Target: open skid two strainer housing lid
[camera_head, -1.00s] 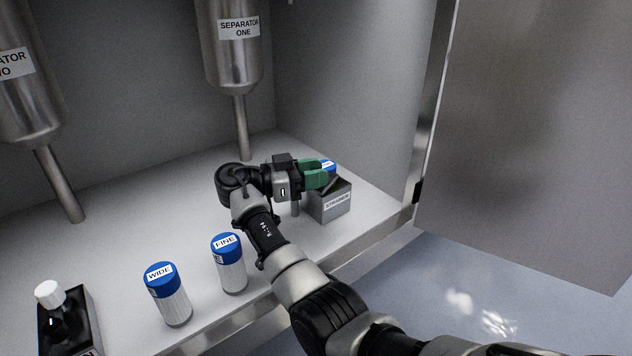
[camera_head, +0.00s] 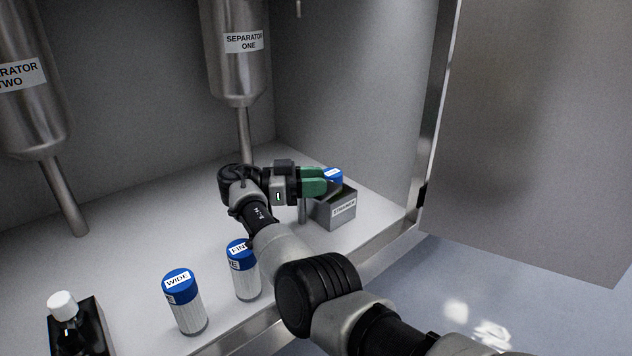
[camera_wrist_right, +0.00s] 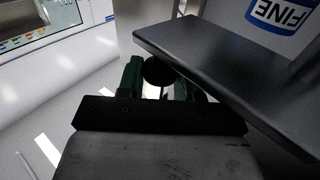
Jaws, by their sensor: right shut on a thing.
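The small grey strainer housing (camera_head: 336,212) stands at the right of the shelf, with a white label reading STRAINER; I cannot read a skid number. A blue-capped FINE cartridge (camera_head: 334,175) shows at its top and appears upside down in the right wrist view (camera_wrist_right: 285,12). My right gripper (camera_head: 322,182) has green fingers at the housing's upper left. In the right wrist view its fingers are shut on a round dark knob (camera_wrist_right: 158,70) beside a dark flat plate (camera_wrist_right: 215,55), apparently the lid. The lid's angle is mostly hidden by the fingers. My left gripper is not in view.
WIDE (camera_head: 186,302) and FINE (camera_head: 243,272) cartridges stand near the shelf's front edge. Separator one (camera_head: 240,60) and separator two (camera_head: 30,95) hang above. An open door panel (camera_head: 530,140) is at right.

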